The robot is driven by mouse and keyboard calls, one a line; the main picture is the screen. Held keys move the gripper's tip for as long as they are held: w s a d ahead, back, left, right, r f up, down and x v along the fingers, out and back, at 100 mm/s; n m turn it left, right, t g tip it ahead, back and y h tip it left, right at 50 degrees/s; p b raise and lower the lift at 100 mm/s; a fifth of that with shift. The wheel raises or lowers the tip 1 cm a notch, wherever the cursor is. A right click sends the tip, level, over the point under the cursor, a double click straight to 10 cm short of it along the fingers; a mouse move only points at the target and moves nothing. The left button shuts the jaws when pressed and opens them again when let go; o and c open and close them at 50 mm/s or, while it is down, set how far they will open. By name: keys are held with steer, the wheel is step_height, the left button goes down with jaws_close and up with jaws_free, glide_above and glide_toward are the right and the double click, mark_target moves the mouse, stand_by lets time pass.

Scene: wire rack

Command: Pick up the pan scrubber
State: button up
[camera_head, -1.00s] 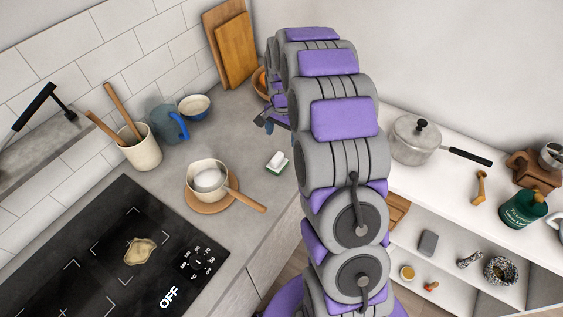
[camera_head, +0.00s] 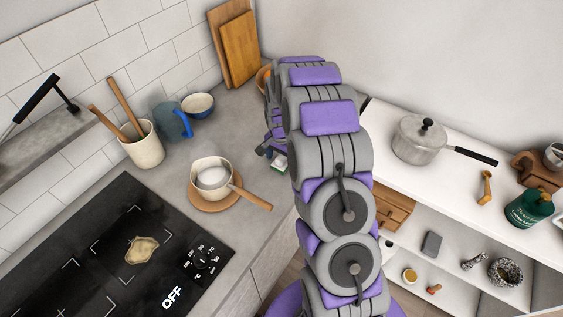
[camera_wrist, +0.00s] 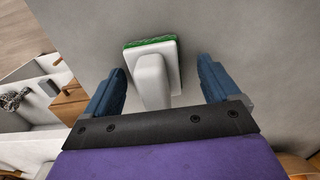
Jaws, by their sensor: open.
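The pan scrubber (camera_wrist: 152,75) has a white handle and base with a green scrubbing edge. In the wrist view it lies on the grey counter between the two blue fingers of my gripper (camera_wrist: 163,82). My gripper is open, with a gap on each side of the scrubber; I see no contact. In the head view my gripper (camera_head: 268,150) is at the counter's right side, and the scrubber (camera_head: 280,163) shows only as a small white and green patch, mostly hidden behind my arm.
A pot with a wooden handle (camera_head: 211,178) sits on a round wooden board left of my gripper. A blue pitcher (camera_head: 172,122), a bowl (camera_head: 197,106) and a utensil crock (camera_head: 142,147) stand behind. A shelf unit (camera_head: 385,108) is right of my arm.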

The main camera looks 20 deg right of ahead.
steer(key=shift+a+r, duration=0.1)
steer(key=shift+a, duration=0.1)
steer(key=shift+c, duration=0.4)
steer(key=shift+d, duration=1.05)
steer(key=c, duration=0.6)
steer(key=shift+c, duration=0.9)
steer(key=shift+a, duration=0.2)
steer(key=shift+c, duration=0.6)
steer(key=shift+a, duration=0.7)
steer(key=shift+c, duration=0.8)
steer(key=shift+d+r, duration=0.35)
steer(key=shift+d, duration=0.2)
steer(key=r, duration=0.2)
steer(key=r+p, duration=0.1)
steer(key=shift+d+r, duration=0.1)
steer(key=shift+d, duration=0.15)
steer(key=s+r+p, duration=0.1)
steer(key=s, duration=1.4)
steer(key=shift+s, duration=0.5)
steer(key=shift+d, duration=0.15)
steer(key=shift+d, duration=0.1)
